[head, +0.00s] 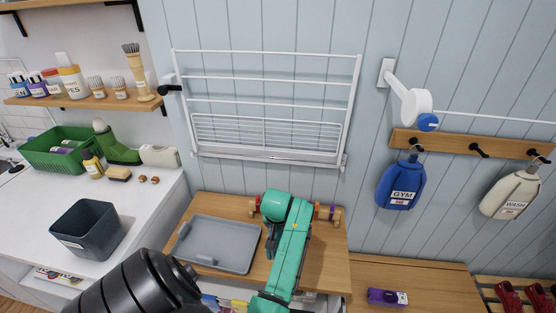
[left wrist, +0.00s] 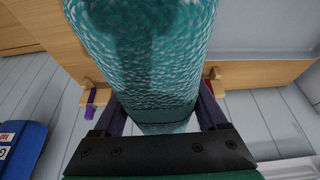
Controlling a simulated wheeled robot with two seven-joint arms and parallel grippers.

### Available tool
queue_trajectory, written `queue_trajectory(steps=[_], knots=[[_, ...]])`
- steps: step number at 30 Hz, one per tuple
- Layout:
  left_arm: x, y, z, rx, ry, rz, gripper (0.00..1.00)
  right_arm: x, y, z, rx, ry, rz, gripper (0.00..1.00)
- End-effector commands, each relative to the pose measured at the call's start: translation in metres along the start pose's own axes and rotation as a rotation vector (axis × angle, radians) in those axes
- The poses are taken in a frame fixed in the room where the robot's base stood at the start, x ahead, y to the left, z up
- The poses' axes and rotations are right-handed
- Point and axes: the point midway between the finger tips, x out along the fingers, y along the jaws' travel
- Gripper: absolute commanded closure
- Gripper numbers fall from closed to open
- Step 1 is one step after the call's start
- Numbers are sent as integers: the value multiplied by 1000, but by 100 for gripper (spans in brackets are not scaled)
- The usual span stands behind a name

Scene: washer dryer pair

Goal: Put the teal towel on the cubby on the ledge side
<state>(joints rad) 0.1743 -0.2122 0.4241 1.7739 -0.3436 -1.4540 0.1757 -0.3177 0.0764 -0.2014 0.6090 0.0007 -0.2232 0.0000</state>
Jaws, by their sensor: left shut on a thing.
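The teal towel (left wrist: 145,45) fills the middle of the left wrist view as a rolled, patterned bundle. My left gripper (left wrist: 160,113) is shut on it, with a dark finger on each side. In the head view my green arm reaches over the wooden top (head: 330,240), and it hides the gripper and towel. A small wooden holder (head: 336,214) with red and purple ends stands at the back of this top. I cannot tell whether the towel touches it. Open space with several things shows below the top's front edge. My right gripper is not in view.
A grey tray (head: 215,244) lies left of my arm. A white drying rack (head: 265,110) hangs on the wall above. A lower wooden ledge (head: 440,285) at right holds a purple box (head: 387,297).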

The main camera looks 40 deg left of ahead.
Motion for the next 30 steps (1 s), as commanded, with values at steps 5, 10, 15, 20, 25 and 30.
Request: queue_trajectory(steps=[5, 10, 15, 20, 25, 30], knots=[[42, 0, 17, 1, -1, 0, 100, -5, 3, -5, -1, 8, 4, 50], [70, 0, 29, 1, -1, -1, 100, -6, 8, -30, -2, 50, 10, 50], [85, 0, 34, 0, 3, 1, 100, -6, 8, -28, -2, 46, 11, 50], [85, 0, 34, 0, 3, 1, 100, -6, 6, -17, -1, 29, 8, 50], [87, 0, 36, 0, 2, 2, 0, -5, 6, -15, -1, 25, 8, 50], [87, 0, 36, 0, 1, 1, 0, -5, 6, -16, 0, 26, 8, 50]])
